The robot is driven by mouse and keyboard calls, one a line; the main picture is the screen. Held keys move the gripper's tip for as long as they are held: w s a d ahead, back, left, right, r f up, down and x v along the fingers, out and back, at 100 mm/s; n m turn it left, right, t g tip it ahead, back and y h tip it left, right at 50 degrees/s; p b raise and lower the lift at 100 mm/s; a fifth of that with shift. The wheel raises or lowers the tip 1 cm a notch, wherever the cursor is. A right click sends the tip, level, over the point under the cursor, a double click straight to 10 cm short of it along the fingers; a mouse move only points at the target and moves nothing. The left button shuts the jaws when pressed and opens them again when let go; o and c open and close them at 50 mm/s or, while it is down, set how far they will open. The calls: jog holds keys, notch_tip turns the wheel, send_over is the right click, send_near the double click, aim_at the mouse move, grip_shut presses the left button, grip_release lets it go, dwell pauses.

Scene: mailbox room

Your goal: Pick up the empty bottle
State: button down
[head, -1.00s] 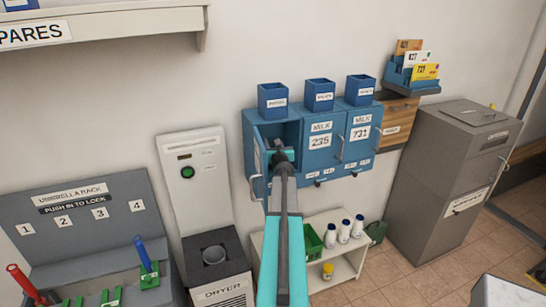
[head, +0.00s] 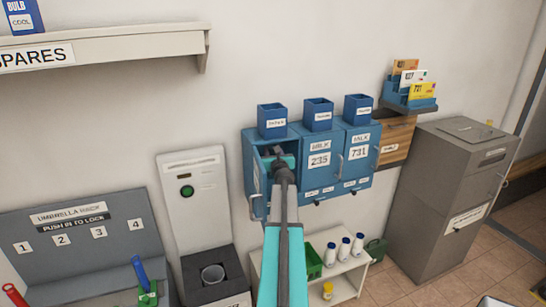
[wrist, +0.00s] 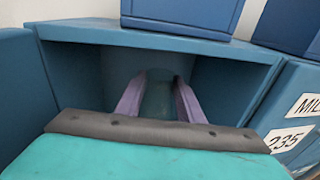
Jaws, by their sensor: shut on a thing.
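The open left compartment of the blue milk box (head: 260,166) has its door swung out to the left. My gripper (head: 281,160) is inside that opening, with the arm reaching up from below. In the wrist view my gripper (wrist: 160,96) has its two purple fingers on either side of a clear, greenish bottle (wrist: 158,103) and is shut on it. The bottle stands roughly upright inside the compartment, and its lower part is hidden behind my gripper. In the head view my arm hides the bottle.
Three blue cups (head: 318,114) stand on top of the box. Two shut doors, marked 235 and 731, are to the right. A low white shelf (head: 345,286) with several white bottles stands below.

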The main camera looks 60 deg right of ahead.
jog(key=s+d+b+v, duration=0.1)
jog(key=b+v, duration=0.1)
jog(key=v, duration=0.7)
jog(key=s+d+b+v, duration=0.1)
jog(key=s+v, duration=0.1)
jog(key=v, duration=0.8)
jog(key=shift+d+r+b, duration=0.15)
jog(key=shift+d+b, duration=0.15)
jog(key=shift+b, duration=0.1)
jog(key=d+f+b, duration=0.4)
jog(key=f+b, duration=1)
jog(key=f, duration=0.1)
jog(key=d+f+b, duration=0.5)
jog(key=f+b, duration=0.9)
jog(key=f, duration=0.2)
jog(key=d+f+b, duration=0.5)
jog(key=f+b, duration=0.9)
jog(key=f, duration=0.2)
jog(key=shift+s+d+b, duration=0.25)
jog(key=shift+s+b, duration=0.05)
jog(key=shift+s, duration=0.15)
jog(key=shift+f, duration=0.1)
jog(key=shift+f+b, duration=1.2)
jog(key=shift+f, duration=1.4)
